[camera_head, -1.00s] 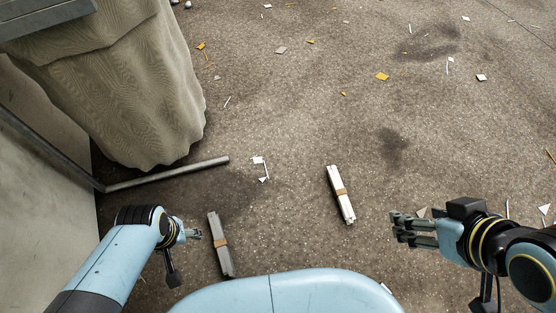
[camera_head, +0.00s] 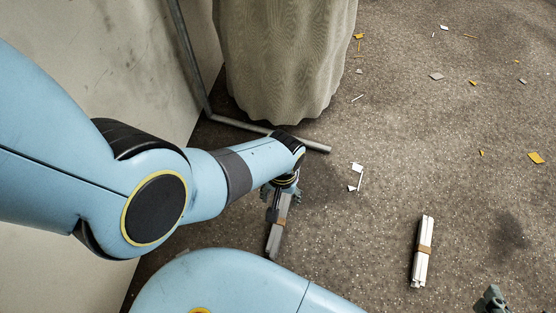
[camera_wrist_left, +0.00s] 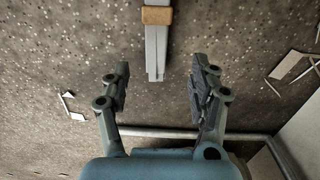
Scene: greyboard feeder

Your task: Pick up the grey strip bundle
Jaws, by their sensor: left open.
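The grey strip bundle (camera_head: 275,242) lies on the floor, held together by a brown band. My left gripper (camera_head: 281,192) is over its far end and hides part of it in the head view. In the left wrist view the bundle (camera_wrist_left: 156,52) runs in from the top edge, and its end lies between the open, empty fingertips (camera_wrist_left: 160,75). Neither finger appears to touch it. The remaining height above it is hard to tell. My right gripper (camera_head: 491,300) is only partly in view at the bottom right of the head view, away from the bundle.
A white strip bundle (camera_head: 417,268) with a brown band lies to the right. A metal bar (camera_head: 312,146) lies on the floor just behind my left gripper, by a cloth-covered object (camera_head: 285,60). A pale panel (camera_head: 60,40) stands on the left. Paper scraps litter the floor.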

